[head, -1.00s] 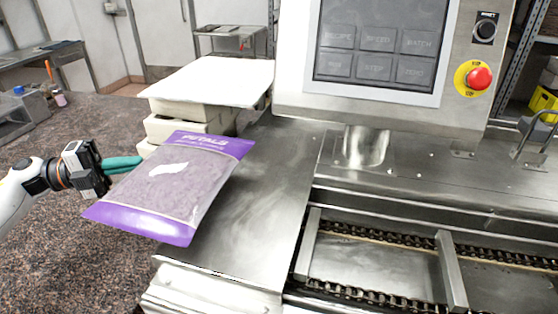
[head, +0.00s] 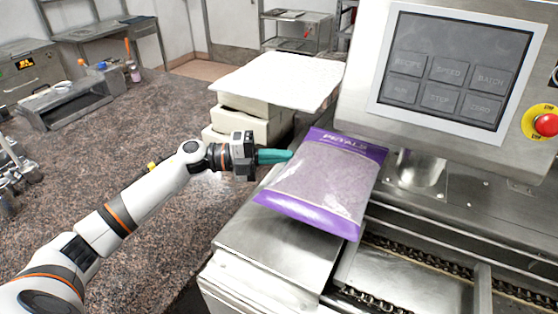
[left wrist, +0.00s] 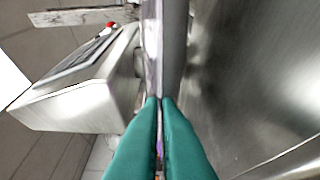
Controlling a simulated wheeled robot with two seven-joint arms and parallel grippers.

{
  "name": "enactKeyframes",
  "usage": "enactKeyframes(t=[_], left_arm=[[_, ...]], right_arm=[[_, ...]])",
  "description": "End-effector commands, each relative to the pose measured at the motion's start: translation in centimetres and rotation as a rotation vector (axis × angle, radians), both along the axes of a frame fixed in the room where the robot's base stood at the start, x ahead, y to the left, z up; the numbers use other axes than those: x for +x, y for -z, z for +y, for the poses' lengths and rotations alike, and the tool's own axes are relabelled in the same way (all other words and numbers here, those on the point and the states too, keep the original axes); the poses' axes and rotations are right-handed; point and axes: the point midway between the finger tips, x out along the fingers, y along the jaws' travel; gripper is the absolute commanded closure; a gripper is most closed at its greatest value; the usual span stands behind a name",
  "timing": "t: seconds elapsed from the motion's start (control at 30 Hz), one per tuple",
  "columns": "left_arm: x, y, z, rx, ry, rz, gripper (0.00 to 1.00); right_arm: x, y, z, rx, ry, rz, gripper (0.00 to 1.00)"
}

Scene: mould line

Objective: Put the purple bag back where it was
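The purple bag (head: 322,182), marked PETALS, has a clear middle and purple bands at both ends. In the head view it is tilted over the steel deck (head: 270,250) beside the machine and hides part of it. My left gripper (head: 276,156) has green fingers that are shut on the bag's left edge. In the left wrist view the fingers (left wrist: 160,130) are pressed close together, with a thin purple sliver between them. The bag appears held above the deck, but its lower edge's clearance is hard to tell. My right gripper is not in view.
A stack of pale boxes (head: 240,128) topped by a white board (head: 280,80) stands behind the gripper. The control screen (head: 450,70) rises behind the bag at right. A chain conveyor (head: 400,262) runs at lower right. The speckled counter (head: 150,130) is largely clear.

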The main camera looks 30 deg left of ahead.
Motion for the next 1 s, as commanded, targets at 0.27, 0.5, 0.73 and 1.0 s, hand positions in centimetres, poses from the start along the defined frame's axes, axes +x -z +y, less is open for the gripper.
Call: enactKeyframes(t=[0.27, 0.5, 0.73, 1.0], left_arm=[[-0.1, 2.8, 0.0, -0.001, 0.0, 0.002, 1.0], [-0.1, 2.9, 0.1, 0.0, 0.001, 0.001, 0.88], [-0.1, 2.9, 0.1, 0.0, 0.0, 0.001, 0.88], [-1.4, 3.4, 2.8, 0.005, -0.003, 0.004, 0.88]], right_arm=[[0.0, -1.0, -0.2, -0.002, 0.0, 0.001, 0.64], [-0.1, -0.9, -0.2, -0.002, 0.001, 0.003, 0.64], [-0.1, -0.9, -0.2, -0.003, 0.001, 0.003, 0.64], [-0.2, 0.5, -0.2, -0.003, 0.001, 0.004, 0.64]])
